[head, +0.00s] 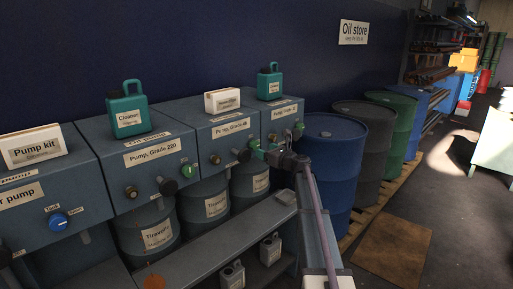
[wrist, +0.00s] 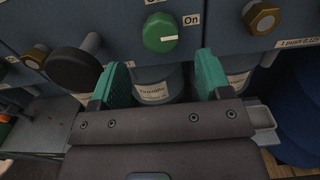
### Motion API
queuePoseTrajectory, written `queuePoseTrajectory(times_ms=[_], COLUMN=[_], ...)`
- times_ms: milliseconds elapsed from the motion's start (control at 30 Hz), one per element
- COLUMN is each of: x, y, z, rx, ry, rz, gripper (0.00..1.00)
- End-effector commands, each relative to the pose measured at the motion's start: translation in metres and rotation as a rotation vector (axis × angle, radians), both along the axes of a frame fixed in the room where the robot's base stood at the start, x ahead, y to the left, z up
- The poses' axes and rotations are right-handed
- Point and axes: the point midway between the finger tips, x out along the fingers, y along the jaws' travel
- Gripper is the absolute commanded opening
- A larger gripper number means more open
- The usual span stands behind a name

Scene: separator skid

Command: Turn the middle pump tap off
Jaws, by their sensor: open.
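The middle pump (head: 225,137) is a blue-grey box with a Pump, Grade label. Its round green tap (wrist: 163,33) is at the top centre of the wrist view, with a white mark pointing roughly right, towards the On label (wrist: 191,20). In the head view a green spot (head: 255,143) at the same pump's right side is close to my gripper (head: 266,153). My gripper (wrist: 162,64) is open and empty. Its two teal fingers stand either side of and below the tap, apart from it in the picture. The Off label is not readable.
A black crank knob (wrist: 75,68) and a brass fitting (wrist: 35,57) sit left of the tap. Another brass fitting (wrist: 263,18) is on the right. Drums stand under the pumps. A blue barrel (head: 335,160) is close to my arm. A teal can (head: 270,82) stands on top.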

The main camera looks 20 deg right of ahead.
Motion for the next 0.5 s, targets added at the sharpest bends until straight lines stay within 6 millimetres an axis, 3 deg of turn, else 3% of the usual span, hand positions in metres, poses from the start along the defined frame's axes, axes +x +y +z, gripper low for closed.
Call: queuePoseTrajectory(times_ms=[33, 200, 500], x=[0.015, 0.048, 0.061], y=[0.003, 0.016, 0.022], z=[0.0, 0.0, 0.0], rx=[-0.001, -0.001, -0.002], ry=[0.0, 0.0, 0.0], rz=[0.002, 0.002, 0.001], gripper=[0.71, 0.71, 0.71])
